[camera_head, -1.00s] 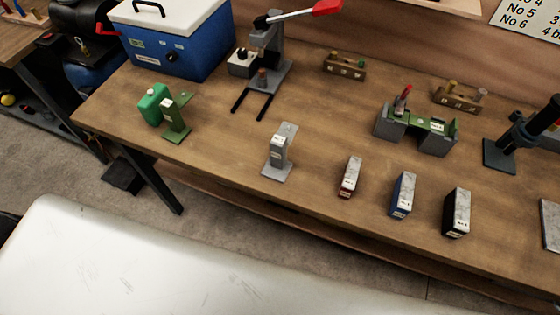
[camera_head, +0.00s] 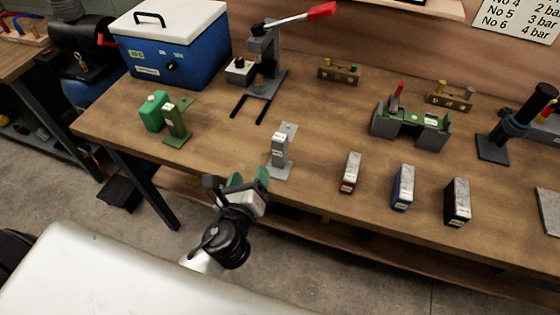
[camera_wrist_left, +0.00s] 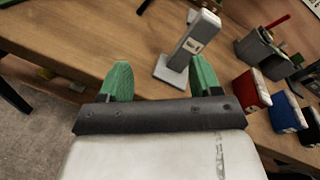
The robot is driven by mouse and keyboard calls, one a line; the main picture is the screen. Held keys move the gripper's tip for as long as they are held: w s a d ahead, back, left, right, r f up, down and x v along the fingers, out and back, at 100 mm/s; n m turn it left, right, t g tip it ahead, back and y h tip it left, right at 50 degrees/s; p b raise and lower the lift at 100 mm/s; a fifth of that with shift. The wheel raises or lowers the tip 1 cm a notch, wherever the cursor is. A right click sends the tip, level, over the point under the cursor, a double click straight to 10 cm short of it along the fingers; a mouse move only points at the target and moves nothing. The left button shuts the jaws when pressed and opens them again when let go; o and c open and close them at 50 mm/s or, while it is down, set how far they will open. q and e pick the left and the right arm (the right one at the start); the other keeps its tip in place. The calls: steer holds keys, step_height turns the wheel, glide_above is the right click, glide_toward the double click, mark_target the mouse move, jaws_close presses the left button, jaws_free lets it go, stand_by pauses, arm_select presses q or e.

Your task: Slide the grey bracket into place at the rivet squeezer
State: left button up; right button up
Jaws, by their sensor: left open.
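The grey bracket (camera_head: 281,152) stands upright on the wooden bench near its front edge; it also shows in the left wrist view (camera_wrist_left: 187,48), just beyond the fingers. The rivet squeezer (camera_head: 264,65), grey with a red-tipped lever, stands behind it near the back of the bench. Two dark rails (camera_head: 249,108) reach forward from its base. My left gripper (camera_head: 248,182) is open and empty at the bench's front edge, in front of the bracket and a little left of it. Its green fingers (camera_wrist_left: 162,78) are apart in the wrist view. My right gripper is not in view.
A green bracket (camera_head: 177,122) and green container (camera_head: 153,110) stand at the left. A blue cool box (camera_head: 177,55) is behind them. Red, blue and black blocks (camera_head: 403,187) stand along the front right. The bench between bracket and squeezer is clear.

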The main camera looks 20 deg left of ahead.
mark_target(277, 149)
arm_select(q)
steer(key=d+m+h, duration=0.1)
steer(key=m, duration=0.1)
steer(key=w+d+m+t+h, duration=0.1)
steer(key=m, duration=0.2)
steer(key=w+d+r+m+h, duration=0.1)
steer(key=m, duration=0.2)
steer(key=shift+d+r+t, duration=0.1)
steer(key=shift+d+t, duration=0.15)
steer(key=shift+t, duration=0.15)
steer(key=w+p, duration=0.2)
steer(key=w, duration=0.8)
steer(key=shift+d, duration=0.2)
steer(key=shift+s, duration=0.1)
steer(key=shift+c, duration=0.5)
jaws_close()
